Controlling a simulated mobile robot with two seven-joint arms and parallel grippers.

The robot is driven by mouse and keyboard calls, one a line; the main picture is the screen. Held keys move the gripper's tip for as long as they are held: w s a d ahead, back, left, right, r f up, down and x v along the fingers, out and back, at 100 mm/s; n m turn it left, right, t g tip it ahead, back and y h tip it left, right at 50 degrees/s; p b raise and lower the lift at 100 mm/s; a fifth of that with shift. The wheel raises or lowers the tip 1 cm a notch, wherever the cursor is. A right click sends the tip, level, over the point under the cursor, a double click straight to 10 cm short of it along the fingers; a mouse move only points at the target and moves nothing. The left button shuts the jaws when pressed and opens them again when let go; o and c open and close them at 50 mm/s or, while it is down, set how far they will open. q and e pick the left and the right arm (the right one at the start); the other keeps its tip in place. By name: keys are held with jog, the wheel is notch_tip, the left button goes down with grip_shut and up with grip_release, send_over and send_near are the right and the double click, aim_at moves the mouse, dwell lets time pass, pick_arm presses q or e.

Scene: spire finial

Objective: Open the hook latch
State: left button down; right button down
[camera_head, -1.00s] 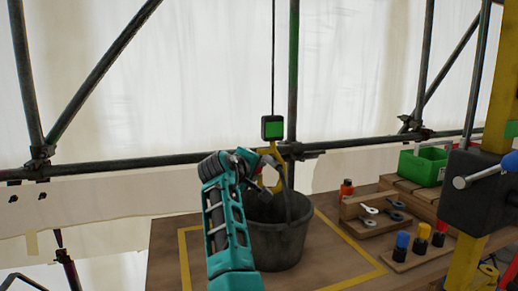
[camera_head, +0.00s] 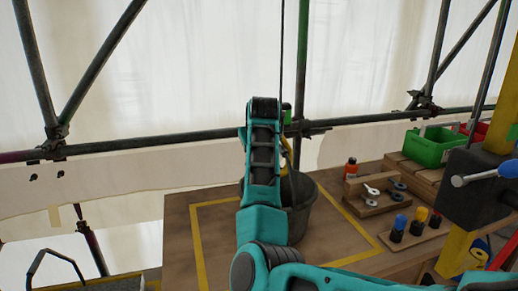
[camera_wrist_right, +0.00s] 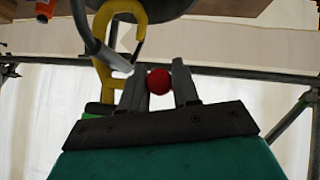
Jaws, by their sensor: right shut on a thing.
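A yellow hook (camera_wrist_right: 102,75) hangs by the bucket handle (camera_wrist_right: 82,25), which passes through it in the right wrist view. A red round knob (camera_wrist_right: 159,81) is beside the hook. My right gripper (camera_wrist_right: 160,84) is shut on the knob, with one finger on each side. In the head view my right arm covers most of the hook and the gripper's fingers. The dark bucket (camera_head: 302,219) stands on the bench behind the arm. My left gripper is not in view.
The wooden bench (camera_head: 340,240) has a yellow taped outline around the bucket. A wooden tool rack (camera_head: 370,205), capped markers (camera_head: 419,230) and a green bin (camera_head: 428,150) stand on the right. Scaffold bars (camera_head: 150,142) run behind. The bench's left part is clear.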

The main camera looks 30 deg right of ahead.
jog(key=shift+r+m+y, duration=0.2)
jog(key=shift+m+y, duration=0.1)
jog(key=shift+y, duration=0.3)
jog(key=c, duration=0.9)
grip_release()
jog(key=v, duration=1.3)
